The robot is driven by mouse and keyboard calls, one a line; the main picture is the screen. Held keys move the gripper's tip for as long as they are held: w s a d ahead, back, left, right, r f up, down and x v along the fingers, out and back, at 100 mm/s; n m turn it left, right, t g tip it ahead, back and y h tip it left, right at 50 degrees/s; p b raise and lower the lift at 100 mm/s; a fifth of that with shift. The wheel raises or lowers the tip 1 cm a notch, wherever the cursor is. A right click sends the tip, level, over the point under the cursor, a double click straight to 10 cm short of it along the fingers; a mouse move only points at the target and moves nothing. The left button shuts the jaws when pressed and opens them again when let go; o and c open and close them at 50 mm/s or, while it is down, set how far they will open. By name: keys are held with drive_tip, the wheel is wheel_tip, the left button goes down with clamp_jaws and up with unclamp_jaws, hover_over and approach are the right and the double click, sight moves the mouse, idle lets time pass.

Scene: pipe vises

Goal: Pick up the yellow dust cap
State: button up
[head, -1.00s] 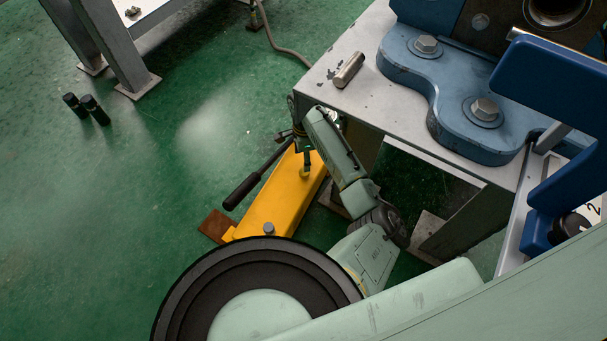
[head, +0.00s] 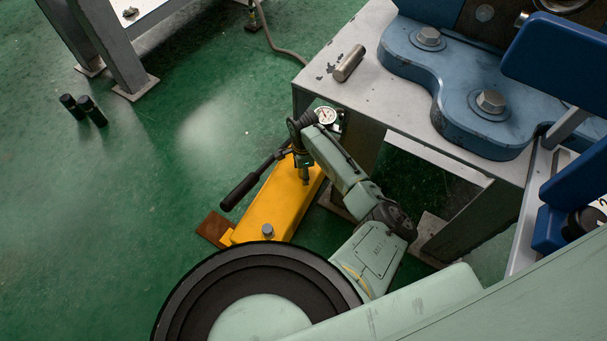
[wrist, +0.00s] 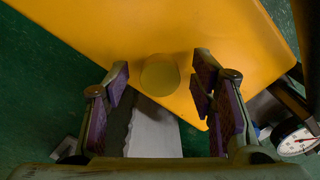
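The dust cap (wrist: 160,75) shows in the wrist view as a round, dull yellow piece against the orange-yellow body of a hand pump (wrist: 200,25). My gripper (wrist: 159,88) is open, with one finger on each side of the cap and a visible gap to both. I cannot tell its height above the cap. In the head view my gripper (head: 304,178) points down over the yellow pump (head: 270,205), and I cannot make out the cap there.
A pressure gauge (head: 325,114) is beside my wrist, near the steel bench (head: 400,130) with the blue vise (head: 460,110). The pump's black handle (head: 240,192) lies left of my gripper. Open green floor (head: 130,220) is at left.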

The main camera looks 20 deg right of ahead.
drive_tip(key=c, duration=0.9)
drive_tip(key=shift+c, duration=0.2)
drive_tip(key=shift+r, duration=0.1)
